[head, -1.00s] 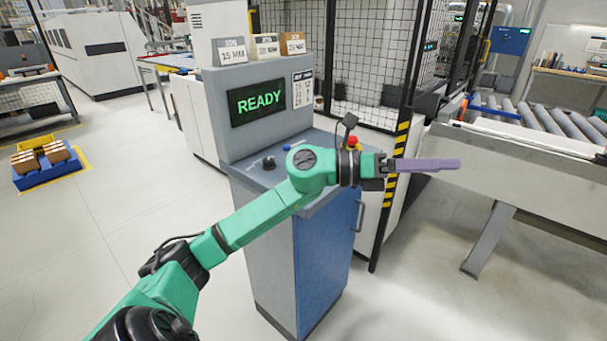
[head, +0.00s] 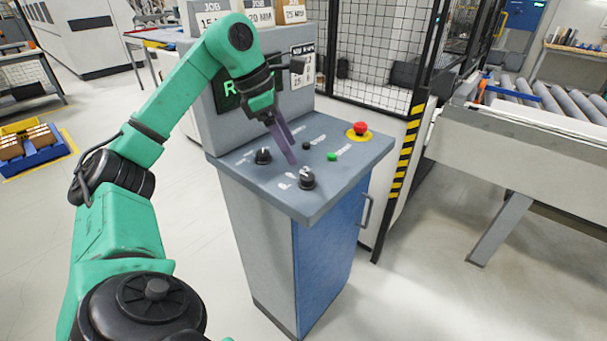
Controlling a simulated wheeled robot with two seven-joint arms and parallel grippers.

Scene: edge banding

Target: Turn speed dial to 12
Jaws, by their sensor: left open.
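The control console has a sloped grey panel (head: 345,160). Two black knobs with pale pointer marks stand on it, one at the left (head: 263,156) and one near the front edge (head: 307,180). Their labels are too small to read, so I cannot tell which is the speed dial or what it is set to. My left gripper (head: 290,157) points down over the panel, its purple fingers open and empty, with the tips between the two knobs. I cannot tell whether they touch the panel. My right gripper is not in view.
A red mushroom button (head: 361,129), a green button (head: 332,157) and a small black control (head: 306,145) are also on the panel. Job boxes (head: 258,14) stand on top. A striped post (head: 405,150) is at the right.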

